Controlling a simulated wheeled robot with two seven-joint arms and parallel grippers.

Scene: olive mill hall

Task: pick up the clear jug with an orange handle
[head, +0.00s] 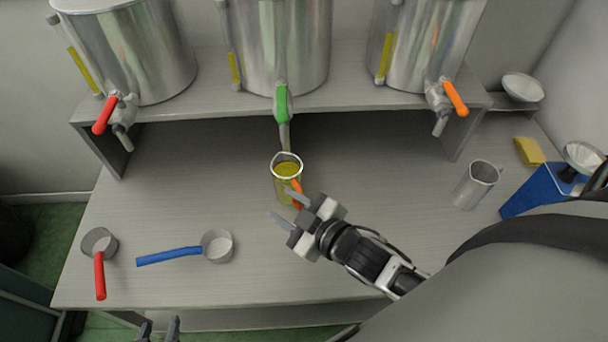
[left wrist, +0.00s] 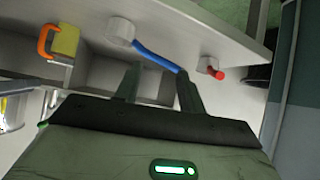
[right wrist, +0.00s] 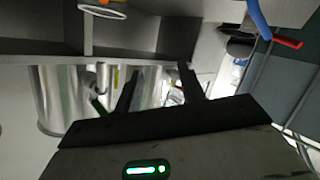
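The clear jug (head: 285,172) with an orange handle holds yellow-green liquid and stands upright under the middle tank's green tap. It also shows at the upper left of the left wrist view (left wrist: 66,42). My right gripper (head: 281,204) is open and empty, close to the jug's handle side; one finger overlaps the handle in the head view, and I cannot tell whether they touch. In the right wrist view its fingers (right wrist: 160,85) stand apart with nothing held. My left gripper (head: 160,326) is open and empty at the bottom edge, in front of the table; its fingers also show in the left wrist view (left wrist: 158,85).
A red-handled scoop (head: 99,241) and a blue-handled scoop (head: 218,246) lie at the left. A metal jug (head: 474,186), a yellow sponge (head: 529,151) and a blue container (head: 537,190) stand right. Tanks on a shelf (head: 340,97) overhang the back.

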